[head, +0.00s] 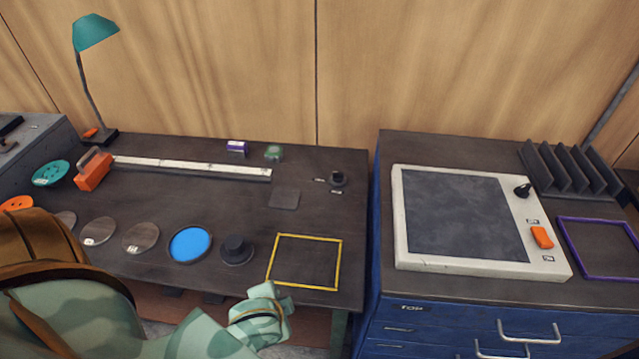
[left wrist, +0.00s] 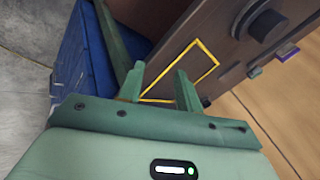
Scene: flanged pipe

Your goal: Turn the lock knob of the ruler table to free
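The ruler table (head: 220,200) is a dark desk with a long white ruler (head: 200,168) along its back. A small black knob (head: 338,178) stands at its back right between two small labels, which are too small to read. Where the knob points is not clear. My left gripper (head: 272,294) is at the desk's front edge, by the yellow frame's near-left corner, well short of the small knob. In the left wrist view my left gripper (left wrist: 161,88) has its fingers apart with nothing between them. My right gripper is not in view.
The desk holds an orange block (head: 92,172), a blue disc (head: 189,245), a large black round knob (head: 237,250), a yellow frame (head: 305,262) and a lamp (head: 95,32). A blue cabinet (head: 440,325) with a white-framed panel (head: 480,220) stands at right.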

